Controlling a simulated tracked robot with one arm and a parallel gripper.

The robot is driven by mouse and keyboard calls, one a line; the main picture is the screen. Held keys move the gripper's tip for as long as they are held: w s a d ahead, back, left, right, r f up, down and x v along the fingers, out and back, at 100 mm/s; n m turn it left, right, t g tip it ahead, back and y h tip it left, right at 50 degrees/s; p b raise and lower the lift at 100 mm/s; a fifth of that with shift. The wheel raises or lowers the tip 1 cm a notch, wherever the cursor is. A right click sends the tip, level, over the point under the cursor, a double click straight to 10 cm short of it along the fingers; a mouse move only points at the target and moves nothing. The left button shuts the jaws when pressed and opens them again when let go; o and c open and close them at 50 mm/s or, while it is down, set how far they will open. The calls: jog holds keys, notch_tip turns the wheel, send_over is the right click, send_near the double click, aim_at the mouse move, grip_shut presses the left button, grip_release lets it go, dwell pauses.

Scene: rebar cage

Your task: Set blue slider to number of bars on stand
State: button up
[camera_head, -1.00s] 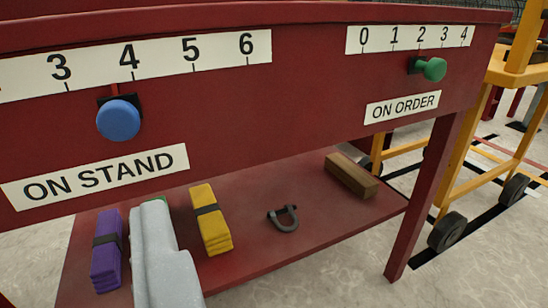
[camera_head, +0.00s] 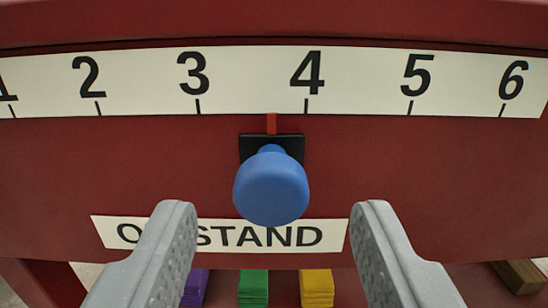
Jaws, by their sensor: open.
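The blue slider knob (camera_head: 271,188) sits on a black block under the ON STAND scale (camera_head: 250,80). Its red pointer (camera_head: 271,123) stands between 3 and 4, nearer the 4 tick. My gripper (camera_head: 272,212) is open, with one grey finger to the left and one to the right of the knob. Both fingers look clear of the knob in the picture; their exact depth I cannot tell. The ON STAND label (camera_head: 290,236) is partly hidden by the left finger and the knob. The stand's bars are not in view.
On the shelf below lie purple (camera_head: 195,288), green (camera_head: 253,288) and yellow (camera_head: 316,288) bundles and a brown block (camera_head: 519,276) at the right. The space between knob and fingers is free.

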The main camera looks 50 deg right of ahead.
jog(key=shift+x, duration=0.95)
grip_shut()
jog(key=shift+s+d+r+p, duration=0.2)
jog(key=shift+s+d+p, duration=0.25)
jog(key=shift+p, duration=0.4)
jog(key=shift+s+f, duration=0.15)
grip_release()
